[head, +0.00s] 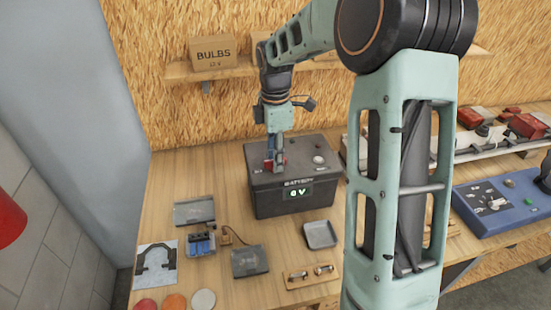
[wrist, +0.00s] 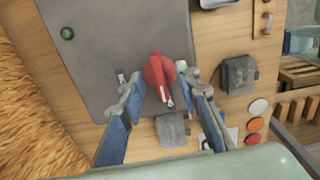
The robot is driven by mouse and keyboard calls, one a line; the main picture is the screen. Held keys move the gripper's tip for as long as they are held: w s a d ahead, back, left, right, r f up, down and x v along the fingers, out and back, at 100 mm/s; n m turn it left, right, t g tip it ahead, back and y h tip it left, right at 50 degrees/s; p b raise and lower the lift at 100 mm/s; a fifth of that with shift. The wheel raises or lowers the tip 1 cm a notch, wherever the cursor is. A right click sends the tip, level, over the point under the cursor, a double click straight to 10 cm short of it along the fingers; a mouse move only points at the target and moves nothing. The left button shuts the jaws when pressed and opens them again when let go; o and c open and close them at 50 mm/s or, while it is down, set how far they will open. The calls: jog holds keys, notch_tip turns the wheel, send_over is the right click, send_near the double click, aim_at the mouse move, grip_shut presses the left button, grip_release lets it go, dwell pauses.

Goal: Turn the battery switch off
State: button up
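The battery (head: 292,200) is a dark grey box on the wooden bench, with a small display on its front that appears to read "0 V". The red battery switch (wrist: 158,75) is a rotary knob on its top; a pale pointer mark shows at its narrow end, toward the bottom of the wrist view. My gripper (wrist: 168,92) is above the battery top with its two blue-sided fingers apart, one on each side of the knob. I cannot tell whether either finger touches it. In the head view my gripper (head: 276,166) hides most of the switch.
Small trays and dark boxes (head: 250,261), a blue part holder (head: 200,243) and coloured discs (head: 174,301) lie left and in front of the battery. A shelf with a BULBS box (head: 213,53) is behind. A blue panel (head: 500,200) stands right.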

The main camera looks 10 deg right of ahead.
notch_tip(320, 180, up, 2)
jog(key=shift+r+p, duration=0.2)
jog(key=shift+p, duration=0.4)
jog(key=shift+r, duration=1.75)
